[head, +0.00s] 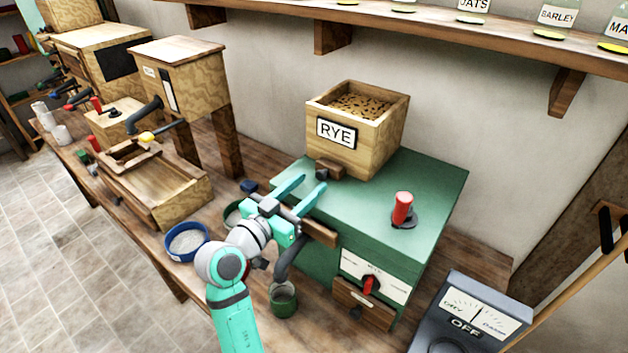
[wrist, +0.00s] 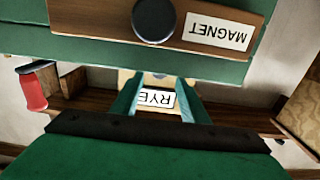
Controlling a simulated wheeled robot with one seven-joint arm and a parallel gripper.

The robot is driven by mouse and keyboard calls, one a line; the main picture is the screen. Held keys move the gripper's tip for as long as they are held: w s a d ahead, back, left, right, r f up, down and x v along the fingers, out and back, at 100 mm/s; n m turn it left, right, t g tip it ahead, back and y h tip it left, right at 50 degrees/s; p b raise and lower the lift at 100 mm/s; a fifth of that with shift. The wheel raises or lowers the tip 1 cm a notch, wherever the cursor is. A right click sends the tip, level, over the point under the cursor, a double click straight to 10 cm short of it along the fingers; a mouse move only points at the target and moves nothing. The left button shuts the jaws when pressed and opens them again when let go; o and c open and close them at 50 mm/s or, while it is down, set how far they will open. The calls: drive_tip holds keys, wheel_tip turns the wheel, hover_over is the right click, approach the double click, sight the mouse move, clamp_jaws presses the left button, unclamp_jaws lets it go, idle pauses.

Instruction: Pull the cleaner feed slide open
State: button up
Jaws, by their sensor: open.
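My gripper (head: 312,184) reaches over the front edge of the green machine (head: 420,180). Its two teal fingers are apart and empty, pointing at the foot of the wooden hopper (head: 385,130) labelled RYE. A small brown wooden block (head: 331,170) sticks out at the hopper's base and looks like the feed slide. The fingertips are just short of it; I cannot tell whether they touch it. In the wrist view, the fingers (wrist: 157,84) frame the upside-down RYE label (wrist: 157,98). How far the slide is out is not clear.
A red-handled lever (head: 403,208) stands on the green top. A drawer marked MAGNET (wrist: 200,25) and a red dial (head: 370,284) are on the machine. A blue bowl (head: 187,241) and green cup (head: 283,300) stand near my arm. A meter reading OFF (head: 468,320) is at right.

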sight(319, 176)
drive_tip(key=shift+x, duration=1.55)
